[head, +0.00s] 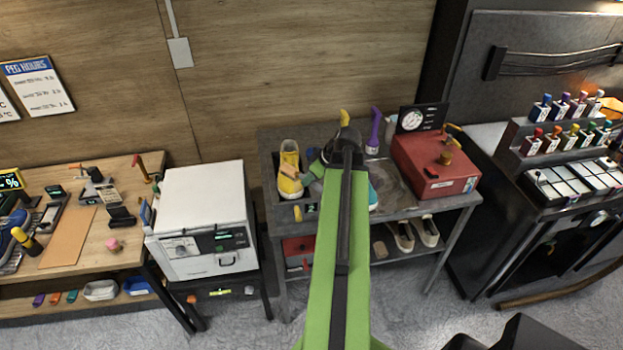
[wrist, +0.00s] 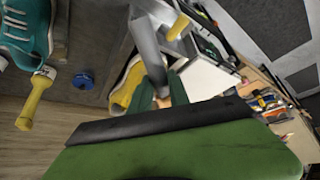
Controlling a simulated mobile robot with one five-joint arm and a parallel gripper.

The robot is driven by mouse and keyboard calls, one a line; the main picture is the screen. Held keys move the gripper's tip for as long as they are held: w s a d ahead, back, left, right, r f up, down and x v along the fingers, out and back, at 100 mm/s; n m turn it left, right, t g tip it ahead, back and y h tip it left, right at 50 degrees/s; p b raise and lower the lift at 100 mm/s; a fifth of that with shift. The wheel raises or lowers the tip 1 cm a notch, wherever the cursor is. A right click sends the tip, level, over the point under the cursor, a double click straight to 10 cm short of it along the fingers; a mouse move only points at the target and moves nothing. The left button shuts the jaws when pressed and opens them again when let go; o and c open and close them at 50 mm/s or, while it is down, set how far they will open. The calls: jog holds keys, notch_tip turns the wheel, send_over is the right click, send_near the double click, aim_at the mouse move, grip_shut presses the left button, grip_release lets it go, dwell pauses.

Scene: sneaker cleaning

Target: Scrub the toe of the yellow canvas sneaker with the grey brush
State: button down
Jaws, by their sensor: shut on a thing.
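The yellow canvas sneaker (head: 289,187) stands on the left end of the grey bench (head: 417,208). It also shows in the wrist view (wrist: 126,88), beside my fingers and partly hidden by them. My gripper (wrist: 162,90) is shut on the grey brush (wrist: 148,48), whose grey length reaches out past my green fingertips. In the head view my gripper (head: 313,174) is just right of the sneaker, mostly covered by my arm. A tan patch (head: 290,170) shows over the sneaker; I cannot tell if it is brush or shoe. Contact between brush and toe cannot be told.
A teal sneaker (wrist: 25,30) is on the bench, mostly behind my arm. A yellow-topped bottle (head: 344,117), a purple bottle (head: 375,132) and a red box (head: 434,167) stand at the back and right. A white machine (head: 205,210) is left of the bench.

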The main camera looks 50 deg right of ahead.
jog(key=shift+w+d+f+b, duration=0.15)
jog(key=shift+f+b, duration=0.55)
jog(key=shift+f, duration=0.15)
jog(key=shift+w+d+f+b, duration=0.2)
jog(key=shift+f+b, duration=0.55)
jog(key=shift+f, duration=0.1)
jog(key=shift+w+d+f+b, duration=0.15)
jog(key=shift+f+b, duration=0.55)
jog(key=shift+f, duration=0.15)
jog(key=shift+w+d+f+b, duration=0.1)
jog(key=shift+d+f+b, duration=0.05)
jog(key=shift+f+b, duration=0.7)
jog(key=shift+r, duration=0.1)
jog(key=shift+f, duration=0.2)
jog(key=r+p, duration=0.1)
jog(key=r, duration=0.1)
jog(key=r+p, duration=0.2)
jog(key=s+a+r+p, duration=0.1)
jog(key=r+p, duration=0.1)
jog(key=shift+p, duration=0.3)
